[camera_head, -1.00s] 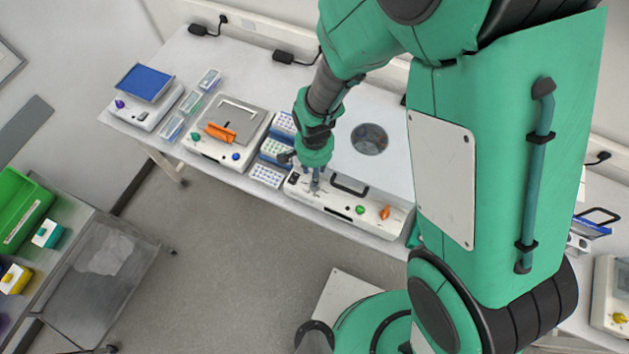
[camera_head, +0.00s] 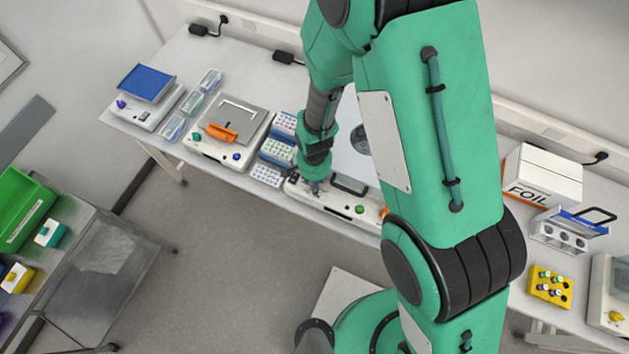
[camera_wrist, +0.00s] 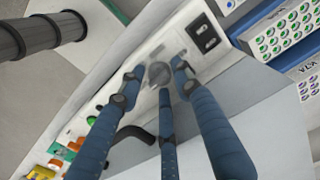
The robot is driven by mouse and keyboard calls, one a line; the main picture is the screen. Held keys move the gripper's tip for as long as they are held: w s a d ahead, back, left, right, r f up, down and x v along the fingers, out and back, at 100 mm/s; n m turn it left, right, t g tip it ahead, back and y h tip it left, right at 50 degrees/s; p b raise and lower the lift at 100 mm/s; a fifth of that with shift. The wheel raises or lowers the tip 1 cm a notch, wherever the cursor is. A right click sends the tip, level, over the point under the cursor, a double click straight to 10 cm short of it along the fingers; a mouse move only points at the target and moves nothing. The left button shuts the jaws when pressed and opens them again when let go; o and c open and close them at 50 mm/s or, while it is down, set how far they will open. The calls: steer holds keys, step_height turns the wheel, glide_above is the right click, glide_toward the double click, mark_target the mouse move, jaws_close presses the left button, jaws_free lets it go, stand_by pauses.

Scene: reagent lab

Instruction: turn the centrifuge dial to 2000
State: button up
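The centrifuge (camera_head: 333,204) stands at the bench's front edge, partly hidden behind my arm; part of its round lid window shows. Its front panel carries a green knob (camera_head: 359,209) and an orange knob, partly covered by my arm. My gripper (camera_head: 313,187) is at the left end of this panel. In the wrist view, a round grey dial (camera_wrist: 158,73) sits on the white panel beside a black switch plate (camera_wrist: 204,36). The blue fingers of my gripper (camera_wrist: 156,75) are spread around the dial, with small gaps seeming to show at its sides. The dial's markings are not readable.
Tube racks (camera_head: 277,150) stand close to the left of the centrifuge. Further left is a device with an orange handle (camera_head: 221,132). A foil box (camera_head: 543,178), a blue-white rack (camera_head: 568,232) and a yellow rack (camera_head: 549,288) are at right.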

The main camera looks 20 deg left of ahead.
stand_by(0.3)
jaws_close()
steer(key=shift+f+m+b, duration=0.1)
steer(key=shift+m+b, duration=0.3)
steer(key=m+b, duration=0.3)
steer(key=m, duration=0.1)
steer(key=m+b, duration=0.1)
steer(key=m, duration=0.2)
steer(key=shift+m+b, duration=0.35)
steer(key=shift+m, duration=0.05)
steer(key=shift+m+b, duration=0.55)
steer(key=shift+m, duration=1.05)
